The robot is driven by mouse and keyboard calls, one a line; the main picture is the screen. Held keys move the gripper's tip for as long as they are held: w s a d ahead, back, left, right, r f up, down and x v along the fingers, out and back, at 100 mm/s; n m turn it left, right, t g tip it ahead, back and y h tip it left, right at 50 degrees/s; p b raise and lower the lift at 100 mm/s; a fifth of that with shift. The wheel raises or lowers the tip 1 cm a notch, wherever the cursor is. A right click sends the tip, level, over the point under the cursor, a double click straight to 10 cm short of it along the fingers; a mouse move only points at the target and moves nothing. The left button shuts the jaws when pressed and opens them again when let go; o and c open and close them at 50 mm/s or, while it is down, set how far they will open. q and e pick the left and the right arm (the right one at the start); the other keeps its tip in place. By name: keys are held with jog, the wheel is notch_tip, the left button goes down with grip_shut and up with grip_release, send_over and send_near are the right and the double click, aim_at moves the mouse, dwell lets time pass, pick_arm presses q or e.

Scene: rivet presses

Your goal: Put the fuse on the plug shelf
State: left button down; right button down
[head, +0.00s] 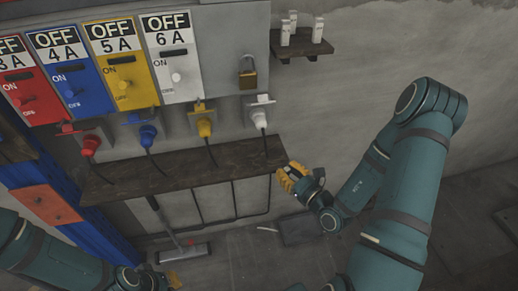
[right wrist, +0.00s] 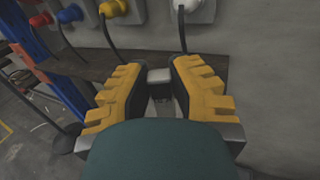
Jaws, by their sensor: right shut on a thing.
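My right gripper (head: 291,178) is at the right end of the dark wooden plug shelf (head: 190,168), which runs below the plugs. In the right wrist view its yellow fingers (right wrist: 159,82) are shut on a small pale block, the fuse (right wrist: 160,75). The fuse sits between the fingertips, with the shelf (right wrist: 215,70) just beyond. I cannot tell whether it touches the shelf. In the head view the fingers mostly hide the fuse. My left gripper (head: 160,281) is low at the bottom edge, partly cut off, its jaws unclear.
Red, blue, yellow and white plugs (head: 260,118) hang above the shelf, their black cables crossing it. A small upper shelf (head: 301,46) holds white fuses (head: 318,30). A padlock (head: 247,73) hangs from the grey panel. A broom (head: 182,252) leans below.

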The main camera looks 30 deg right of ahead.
jog(key=w+d+f+b, duration=0.1)
jog(key=w, duration=0.4)
jog(key=w+d+f, duration=0.1)
jog(key=w, duration=0.5)
jog(key=w+d+f+b, duration=0.1)
jog(key=w+d, duration=0.1)
jog(key=w, duration=0.3)
jog(key=shift+w+f+b, duration=0.25)
jog(key=shift+f+b, duration=0.05)
jog(key=shift+w+f+b, duration=0.15)
jog(key=shift+f+b, duration=0.4)
jog(key=shift+f, duration=1.1)
jog(key=shift+f, duration=0.25)
jog(key=c, duration=1)
grip_release()
jog(key=shift+o, duration=0.2)
jog(key=shift+r, duration=0.1)
